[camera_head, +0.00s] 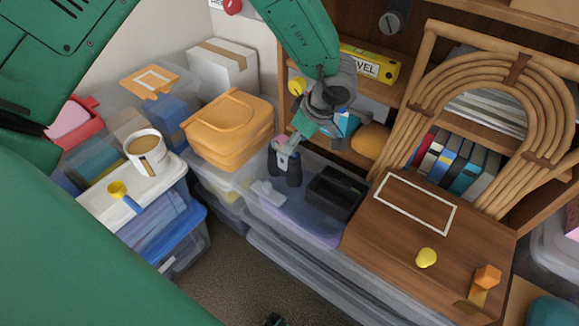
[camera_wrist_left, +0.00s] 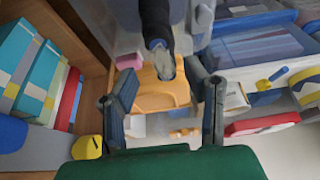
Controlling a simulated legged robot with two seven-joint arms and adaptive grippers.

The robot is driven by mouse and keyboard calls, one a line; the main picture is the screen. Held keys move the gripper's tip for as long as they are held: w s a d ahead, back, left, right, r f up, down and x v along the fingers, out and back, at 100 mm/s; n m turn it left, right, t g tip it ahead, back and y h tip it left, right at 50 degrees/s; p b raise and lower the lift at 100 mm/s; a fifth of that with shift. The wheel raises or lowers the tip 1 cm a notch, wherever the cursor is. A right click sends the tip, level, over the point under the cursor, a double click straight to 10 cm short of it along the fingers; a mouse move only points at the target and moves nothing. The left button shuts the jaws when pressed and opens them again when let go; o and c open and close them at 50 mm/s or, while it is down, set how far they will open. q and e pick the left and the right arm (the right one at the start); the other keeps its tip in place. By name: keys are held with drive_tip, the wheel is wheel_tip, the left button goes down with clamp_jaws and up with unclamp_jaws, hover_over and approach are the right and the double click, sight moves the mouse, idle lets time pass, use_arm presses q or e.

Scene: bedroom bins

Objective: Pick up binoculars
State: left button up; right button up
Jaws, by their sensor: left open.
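The binoculars (camera_head: 287,168) are dark and stand on the lid of a clear bin in the middle of the head view. In the left wrist view the binoculars (camera_wrist_left: 156,24) show at the top centre, with a pale grey end towards the camera. My left gripper (camera_head: 287,146) is right above and against the top of the binoculars in the head view, and hides part of them. In the wrist view its two fingers (camera_wrist_left: 161,82) are apart, one on each side of the near end of the binoculars. I cannot tell whether they touch.
An open black box (camera_head: 335,193) stands close right of the binoculars, and a small pale object (camera_head: 267,191) lies in front. An orange container (camera_head: 229,130) is close left. A wooden chest (camera_head: 440,244) and rattan frame (camera_head: 398,120) stand to the right.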

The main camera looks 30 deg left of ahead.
sight(284, 157)
use_arm(q)
drive_tip(key=b+x, duration=0.1)
drive_tip(key=x, duration=0.3)
drive_tip(key=shift+a+f, duration=0.1)
drive_tip(key=b+x, duration=0.2)
drive_tip(key=x, duration=0.3)
drive_tip(key=shift+a, duration=0.2)
drive_tip(key=shift+c, duration=0.4)
clamp_jaws()
